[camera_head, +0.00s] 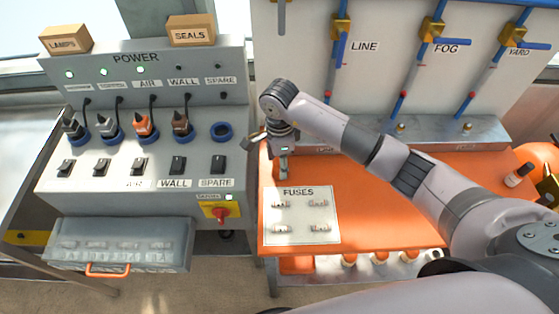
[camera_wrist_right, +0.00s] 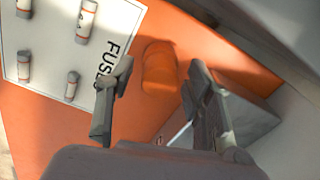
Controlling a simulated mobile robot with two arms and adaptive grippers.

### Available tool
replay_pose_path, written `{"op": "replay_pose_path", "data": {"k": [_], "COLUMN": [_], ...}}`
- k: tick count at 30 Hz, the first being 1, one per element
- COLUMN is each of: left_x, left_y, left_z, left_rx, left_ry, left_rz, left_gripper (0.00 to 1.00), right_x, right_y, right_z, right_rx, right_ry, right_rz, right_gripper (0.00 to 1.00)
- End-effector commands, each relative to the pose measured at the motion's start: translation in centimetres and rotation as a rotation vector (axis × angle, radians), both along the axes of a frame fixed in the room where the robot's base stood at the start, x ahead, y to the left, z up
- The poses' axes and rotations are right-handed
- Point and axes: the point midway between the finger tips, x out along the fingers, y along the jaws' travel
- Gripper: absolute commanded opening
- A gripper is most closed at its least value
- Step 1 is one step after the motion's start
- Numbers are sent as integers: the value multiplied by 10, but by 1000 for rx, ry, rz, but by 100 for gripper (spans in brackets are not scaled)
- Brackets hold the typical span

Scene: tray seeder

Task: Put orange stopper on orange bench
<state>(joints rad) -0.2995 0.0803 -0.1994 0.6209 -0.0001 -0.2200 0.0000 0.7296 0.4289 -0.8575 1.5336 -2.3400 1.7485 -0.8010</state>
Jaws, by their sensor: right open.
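The orange bench (camera_head: 380,190) is at centre right in the head view, and its orange top (camera_wrist_right: 45,120) fills much of the right wrist view. In the right wrist view the orange stopper (camera_wrist_right: 160,66) rests on the bench beside the white FUSES card. It lies between and just beyond my right gripper's fingertips (camera_wrist_right: 160,82), with a gap to each finger. My right gripper (camera_head: 283,174) is open and points down over the bench's left back part. I cannot make out the stopper in the head view. My left gripper is not in view.
The FUSES card (camera_head: 301,230) holds several small fuses on the bench. A grey POWER console (camera_head: 150,95) with plugs and switches stands at the left. A panel with hoses (camera_head: 375,60) rises behind the bench. A small bottle (camera_head: 518,175) stands at the right.

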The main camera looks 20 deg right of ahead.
Motion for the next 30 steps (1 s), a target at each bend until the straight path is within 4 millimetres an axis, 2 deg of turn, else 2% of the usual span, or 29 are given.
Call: {"op": "replay_pose_path", "data": {"k": [5, 12, 16, 21, 30], "left_x": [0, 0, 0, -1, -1], "left_y": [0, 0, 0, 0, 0], "left_z": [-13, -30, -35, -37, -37], "left_rx": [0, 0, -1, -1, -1], "left_ry": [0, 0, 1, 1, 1], "left_rz": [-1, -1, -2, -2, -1], "left_gripper": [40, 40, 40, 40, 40], "right_x": [2, 2, 1, 1, 0], "right_y": [0, 0, 0, 0, 0], "right_z": [30, 82, 103, 117, 119], "right_rx": [0, 0, 0, 0, 0], "right_ry": [-9, -8, -6, -3, -1], "right_rz": [3, 1, 1, 1, 0], "right_gripper": [48, 48, 48, 48, 48]}}
